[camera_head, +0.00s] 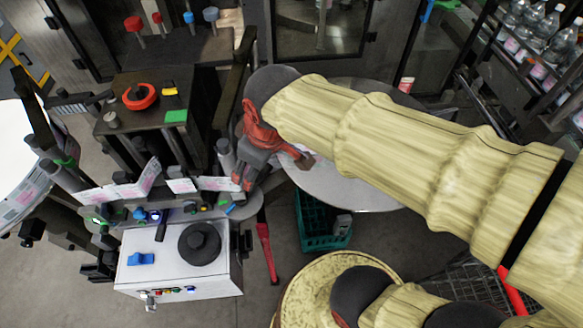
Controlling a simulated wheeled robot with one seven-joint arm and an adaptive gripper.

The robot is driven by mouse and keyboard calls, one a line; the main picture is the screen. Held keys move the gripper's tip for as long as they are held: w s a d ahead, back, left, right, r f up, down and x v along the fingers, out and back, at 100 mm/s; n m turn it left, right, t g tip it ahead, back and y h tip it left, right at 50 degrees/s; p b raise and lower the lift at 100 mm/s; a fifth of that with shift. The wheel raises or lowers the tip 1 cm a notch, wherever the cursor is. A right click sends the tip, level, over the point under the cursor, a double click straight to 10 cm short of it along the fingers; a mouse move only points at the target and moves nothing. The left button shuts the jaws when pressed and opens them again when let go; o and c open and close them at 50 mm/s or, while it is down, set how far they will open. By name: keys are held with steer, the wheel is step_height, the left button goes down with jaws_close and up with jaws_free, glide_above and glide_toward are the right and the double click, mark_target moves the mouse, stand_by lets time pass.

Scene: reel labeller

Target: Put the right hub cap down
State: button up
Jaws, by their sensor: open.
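My gripper (272,170), red and dark grey, is open at the left edge of the round pale table (340,188). Its fingertips are spread apart and I see nothing held between them. A black round cap-like disc with a raised centre (200,243) lies on top of the white machine box (180,265), to the lower left of my gripper and apart from it. I cannot tell whether this is the right hub cap. My arm hides much of the round table and whatever lies under it.
Label strips (130,186) run along the labeller left of my gripper. A dark stand (150,118) carries a red ring (140,96). A blue piece (141,259) lies on the white box. A green crate (322,228) stands below the round table. Bottles (540,30) fill a rack at upper right.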

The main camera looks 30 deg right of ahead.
steer(key=s+d+r+m+t, duration=0.1)
steer(key=s+d+r+m, duration=0.1)
steer(key=s+d+m, duration=0.3)
steer(key=shift+s+d+r+m+h, duration=0.2)
steer(key=shift+s+m+h, duration=0.1)
steer(key=shift+s+m, duration=0.55)
steer(key=shift+s, duration=0.1)
step_height(320, 180, down, 18)
steer(key=b, duration=1.8)
steer(key=shift+f, duration=0.25)
